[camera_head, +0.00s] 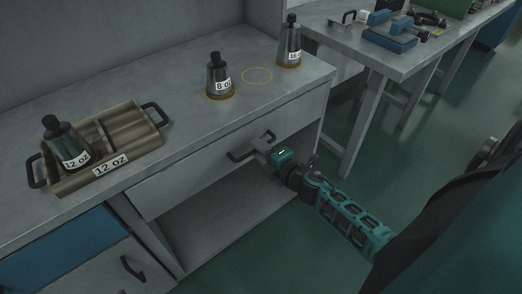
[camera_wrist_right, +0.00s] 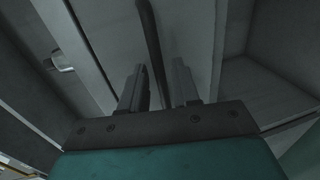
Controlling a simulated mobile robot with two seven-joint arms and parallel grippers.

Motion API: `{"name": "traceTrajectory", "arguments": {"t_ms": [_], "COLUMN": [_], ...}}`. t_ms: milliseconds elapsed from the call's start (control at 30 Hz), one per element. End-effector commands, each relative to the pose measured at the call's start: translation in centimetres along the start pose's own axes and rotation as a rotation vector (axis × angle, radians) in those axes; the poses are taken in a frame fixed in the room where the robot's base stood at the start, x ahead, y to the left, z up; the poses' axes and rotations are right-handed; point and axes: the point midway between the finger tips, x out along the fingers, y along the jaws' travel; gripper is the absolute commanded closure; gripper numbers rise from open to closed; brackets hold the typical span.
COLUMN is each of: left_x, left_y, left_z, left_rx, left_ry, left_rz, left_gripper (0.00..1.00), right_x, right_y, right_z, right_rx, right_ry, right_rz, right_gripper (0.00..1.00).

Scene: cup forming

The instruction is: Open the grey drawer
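The grey drawer (camera_head: 190,178) is under the worktop and looks closed, its front about level with the cabinet. Its dark bar handle (camera_head: 239,155) sits on the front and is partly hidden by my right gripper. My right gripper (camera_head: 263,146) is at the right part of this handle. In the right wrist view, the two fingers of my right gripper (camera_wrist_right: 158,88) are apart, with the handle bar (camera_wrist_right: 150,40) running between them. A narrow gap shows on the right finger's side; contact with the left finger is unclear. My left gripper is out of view.
On the worktop (camera_head: 180,75) stand a wooden tray (camera_head: 148,137) with a 12 oz bottle (camera_head: 58,138), an 8 oz bottle (camera_head: 217,72) and another bottle (camera_head: 290,42). An open shelf (camera_head: 215,225) lies below the drawer. A blue drawer (camera_head: 62,245) is at left.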

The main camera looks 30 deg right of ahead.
Motion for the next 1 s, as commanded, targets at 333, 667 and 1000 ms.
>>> {"name": "traceTrajectory", "arguments": {"t_ms": [333, 667, 1000], "left_x": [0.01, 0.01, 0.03], "left_y": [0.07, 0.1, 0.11], "left_z": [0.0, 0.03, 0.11], "left_rx": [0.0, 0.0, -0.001], "left_ry": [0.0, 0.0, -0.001], "left_rz": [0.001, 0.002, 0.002], "left_gripper": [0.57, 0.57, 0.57], "right_x": [-0.03, -0.03, -0.13], "right_y": [0.0, -0.01, -0.07], "right_z": [0.01, 0.0, 0.39], "right_rx": [0.0, 0.0, 0.0], "right_ry": [0.0, 0.0, 0.0], "right_rz": [0.0, 0.0, -0.001], "right_gripper": [1.0, 1.0, 1.0]}}
